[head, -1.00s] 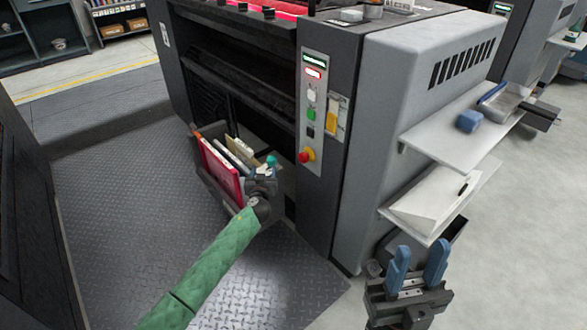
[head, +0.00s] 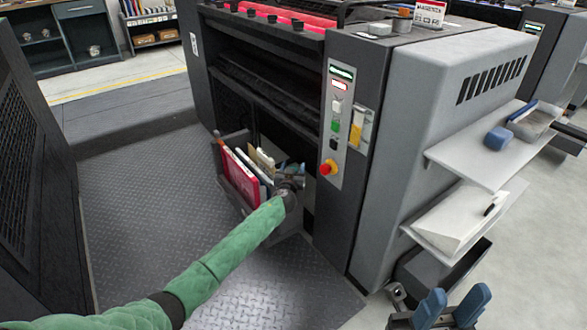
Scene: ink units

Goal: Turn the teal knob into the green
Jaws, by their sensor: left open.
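My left gripper (head: 290,168) comes in on the green-sleeved arm and is at the right end of the dark bin on the press front, just left of the control panel. It is small in the picture and I cannot make out what lies between its fingers. I cannot pick out the teal knob or a green zone for certain; the gripper may cover the knob. My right gripper (head: 451,307) is at the bottom edge, below the side shelves, with its two blue fingers apart and nothing seen between them.
The dark bin (head: 238,184) holds a red folder (head: 240,174) and other upright files. The control panel (head: 337,122) carries a red stop button (head: 327,168) and a green button (head: 335,126). White shelves (head: 470,160) stick out at right. The floor plate (head: 140,195) is clear.

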